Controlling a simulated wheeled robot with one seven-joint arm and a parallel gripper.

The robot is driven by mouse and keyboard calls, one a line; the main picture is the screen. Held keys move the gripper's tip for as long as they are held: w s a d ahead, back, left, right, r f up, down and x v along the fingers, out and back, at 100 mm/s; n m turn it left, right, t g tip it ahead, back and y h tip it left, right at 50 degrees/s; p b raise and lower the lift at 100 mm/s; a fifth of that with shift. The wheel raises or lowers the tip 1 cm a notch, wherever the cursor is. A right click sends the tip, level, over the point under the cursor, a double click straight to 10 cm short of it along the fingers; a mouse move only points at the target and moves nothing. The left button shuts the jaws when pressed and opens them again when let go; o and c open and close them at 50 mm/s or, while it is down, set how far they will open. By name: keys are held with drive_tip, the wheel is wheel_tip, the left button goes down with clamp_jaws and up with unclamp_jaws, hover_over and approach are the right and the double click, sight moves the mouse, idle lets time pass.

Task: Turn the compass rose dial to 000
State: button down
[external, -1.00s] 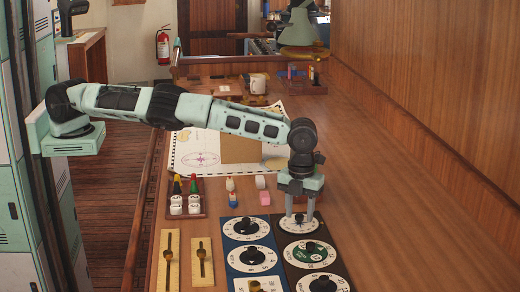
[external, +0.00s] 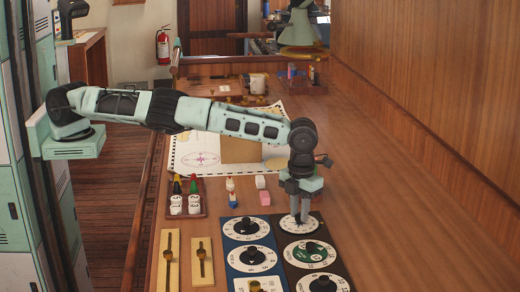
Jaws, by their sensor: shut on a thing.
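Several round dials sit in two columns on a blue panel and a dark panel on the desk. My gripper (external: 300,218) points down at the white-faced dial (external: 313,226) at the far end of the dark panel, the right column. Its fingers are shut on the knob at that dial's centre, which they mostly hide. The dial's markings are too small to read, so I cannot tell its setting or whether it is the compass rose. A green-faced dial (external: 323,254) with a black knob lies just nearer on the same panel.
Two brass slider plates (external: 203,262) lie further left. The desk right of the panels is clear.

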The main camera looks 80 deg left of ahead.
drive_tip(key=m, duration=0.3)
drive_tip(key=shift+m, duration=0.3)
drive_tip(key=m, duration=0.3)
drive_tip(key=shift+m, duration=0.4)
drive_tip(key=m, duration=0.6)
drive_tip(key=shift+r, duration=0.1)
drive_tip(key=shift+m, duration=0.4)
drive_tip(key=c, duration=1.3)
unclamp_jaws()
drive_tip(key=shift+o, duration=0.2)
